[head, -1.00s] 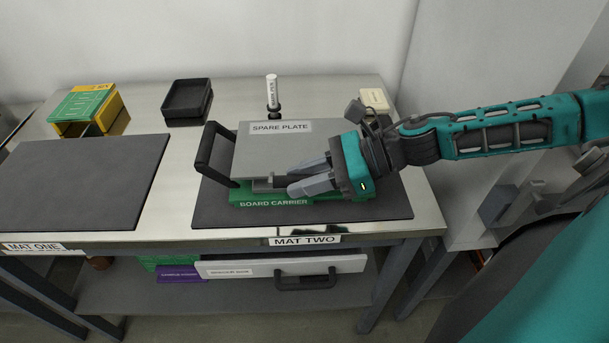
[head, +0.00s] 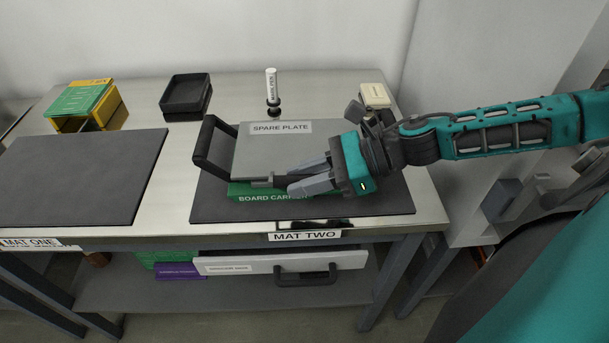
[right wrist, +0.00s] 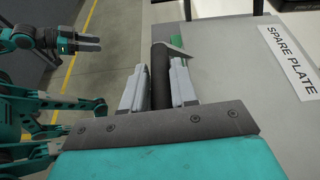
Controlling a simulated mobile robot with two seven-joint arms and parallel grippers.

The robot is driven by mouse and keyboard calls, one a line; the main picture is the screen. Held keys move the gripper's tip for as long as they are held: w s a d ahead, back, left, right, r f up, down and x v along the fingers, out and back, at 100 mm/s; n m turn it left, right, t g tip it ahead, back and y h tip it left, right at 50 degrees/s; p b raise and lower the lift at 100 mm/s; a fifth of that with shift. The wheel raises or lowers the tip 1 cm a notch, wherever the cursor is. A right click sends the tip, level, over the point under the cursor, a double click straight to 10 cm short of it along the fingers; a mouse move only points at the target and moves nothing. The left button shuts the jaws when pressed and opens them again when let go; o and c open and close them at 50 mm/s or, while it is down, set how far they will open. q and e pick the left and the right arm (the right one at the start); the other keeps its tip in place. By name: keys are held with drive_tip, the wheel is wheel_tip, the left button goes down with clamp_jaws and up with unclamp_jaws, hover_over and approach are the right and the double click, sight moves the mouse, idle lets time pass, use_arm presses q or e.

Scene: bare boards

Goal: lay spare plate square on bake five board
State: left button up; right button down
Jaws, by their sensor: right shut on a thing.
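The spare plate (head: 265,152) is a flat grey plate with a white label and dark handles. It is over the green board carrier (head: 250,190) on mat two and hides most of it. I cannot tell whether the plate touches what is under it. The right wrist view shows the dark handle bar (right wrist: 160,75) between the fingers. No board labelled bake five can be read; any board under the plate is hidden. My left gripper (right wrist: 90,43) shows small in the right wrist view, away from the plate.
Mat two (head: 385,200) lies under the carrier, and mat one (head: 80,180) is bare at left. A black tray (head: 186,97), a yellow-green box (head: 86,105), an upright white pen (head: 271,85) and a cream box (head: 374,96) stand behind. A drawer-like white panel (head: 340,260) is below.

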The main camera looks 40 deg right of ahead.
drive_tip(key=c, duration=1.1)
unclamp_jaws()
drive_tip(key=o, duration=0.3)
drive_tip(key=shift+s+d+r, duration=0.15)
drive_tip(key=shift+s+d, duration=0.2)
drive_tip(key=shift+d, duration=0.15)
drive_tip(key=shift+v, duration=0.8)
drive_tip(key=p+v, duration=0.3)
drive_tip(key=shift+d+r, duration=0.2)
drive_tip(key=shift+r, duration=0.15)
use_arm(q)
drive_tip(key=shift+s+a+r+y, duration=0.3)
drive_tip(key=shift+s+a+r, duration=0.05)
drive_tip(key=shift+a+r, duration=0.45)
use_arm(e)
drive_tip(key=shift+s+d, duration=0.35)
drive_tip(key=shift+d, duration=0.1)
use_arm(q)
drive_tip(key=shift+d, duration=0.1)
use_arm(e)
drive_tip(key=shift+r, duration=0.1)
